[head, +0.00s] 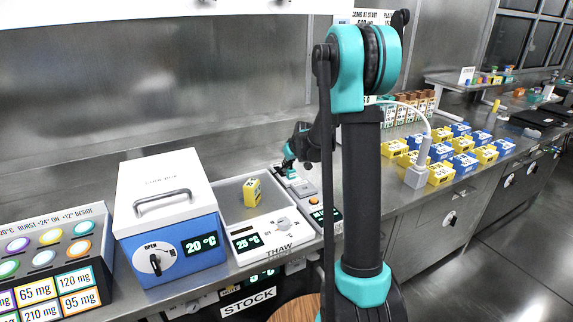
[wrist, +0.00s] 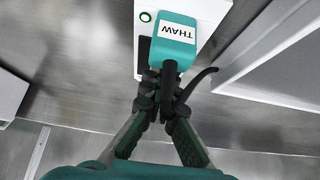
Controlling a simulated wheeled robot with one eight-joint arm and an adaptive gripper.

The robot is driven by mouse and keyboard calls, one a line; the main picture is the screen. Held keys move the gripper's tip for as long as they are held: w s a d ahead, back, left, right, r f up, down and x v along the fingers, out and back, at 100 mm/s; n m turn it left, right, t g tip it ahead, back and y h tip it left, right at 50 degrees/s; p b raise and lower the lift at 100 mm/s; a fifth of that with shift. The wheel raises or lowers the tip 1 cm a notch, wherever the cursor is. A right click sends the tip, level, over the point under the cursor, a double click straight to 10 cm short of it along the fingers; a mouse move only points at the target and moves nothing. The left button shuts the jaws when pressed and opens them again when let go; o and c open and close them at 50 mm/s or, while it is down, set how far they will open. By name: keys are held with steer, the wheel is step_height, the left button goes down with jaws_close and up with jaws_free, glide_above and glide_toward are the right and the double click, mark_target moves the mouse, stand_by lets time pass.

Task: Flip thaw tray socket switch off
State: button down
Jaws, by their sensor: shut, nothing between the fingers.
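In the wrist view a white socket box (wrist: 200,14) carries a teal plug (wrist: 172,48) labelled THAW, with a dark cable at its lower end. A round green-ringed light (wrist: 145,17) shows on the box, and a dark strip (wrist: 142,52), possibly the switch, lies left of the plug. My gripper (wrist: 164,98) is shut and empty, its tips just below the plug; I cannot tell whether they touch it. In the head view my gripper (head: 288,163) is small behind the thaw tray (head: 236,219), which shows 25 °C and holds a yellow block (head: 252,192).
A blue-and-white box (head: 168,218) reading 20 °C stands left of the tray. A grey device (head: 303,188) with an orange button sits to its right. Yellow and blue boxes (head: 441,173) cover the bench further right. My arm hides part of the bench.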

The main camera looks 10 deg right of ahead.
steer(key=shift+s+f+t, duration=0.1)
steer(key=shift+f+t, duration=0.15)
steer(key=shift+t, duration=0.05)
steer(key=shift+r, duration=0.1)
steer(key=shift+w+a+r, duration=0.15)
steer(key=shift+w+r, duration=0.2)
steer(key=shift+w, duration=0.35)
steer(key=shift+r, duration=0.1)
steer(key=r, duration=0.3)
steer(key=shift+s+r, duration=0.3)
steer(key=shift+s, duration=0.05)
steer(key=s+d+r, duration=0.2)
steer(key=s+r, duration=0.3)
steer(key=s, duration=0.3)
steer(key=shift+d+r, duration=0.35)
steer(key=shift+d, duration=0.05)
